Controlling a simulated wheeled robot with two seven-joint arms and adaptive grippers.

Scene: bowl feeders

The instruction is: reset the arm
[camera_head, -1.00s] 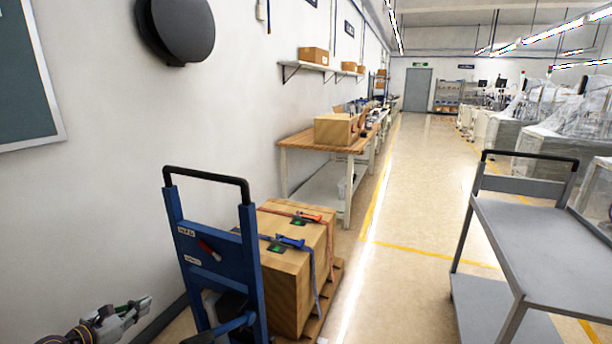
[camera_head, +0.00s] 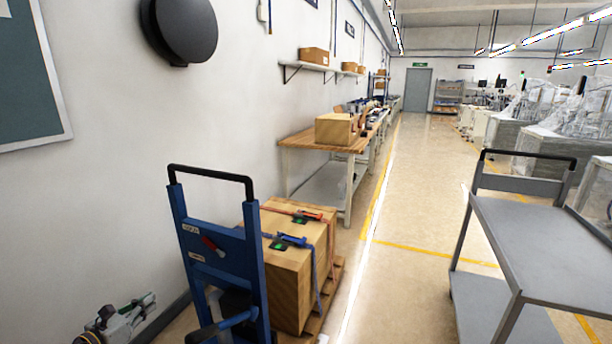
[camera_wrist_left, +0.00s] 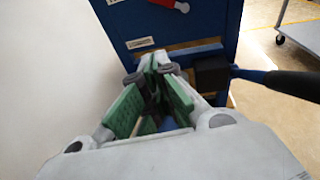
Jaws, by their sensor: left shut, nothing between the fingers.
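My left gripper (camera_head: 139,304) is at the lower left of the head view, near the white wall and left of the blue hand truck. Its fingers are closed with nothing between them. In the left wrist view the gripper (camera_wrist_left: 152,80) shows its green finger pads, with the fingertips pointing toward the blue frame of the hand truck. I cannot tell if the tips touch it. My right gripper is not in view.
The blue hand truck (camera_head: 222,262) stands upright before strapped wooden boxes (camera_head: 285,280) on a pallet. A grey cart (camera_head: 535,235) stands at the right. A workbench (camera_head: 310,142) lines the wall. The floor aisle (camera_head: 400,220) between is clear.

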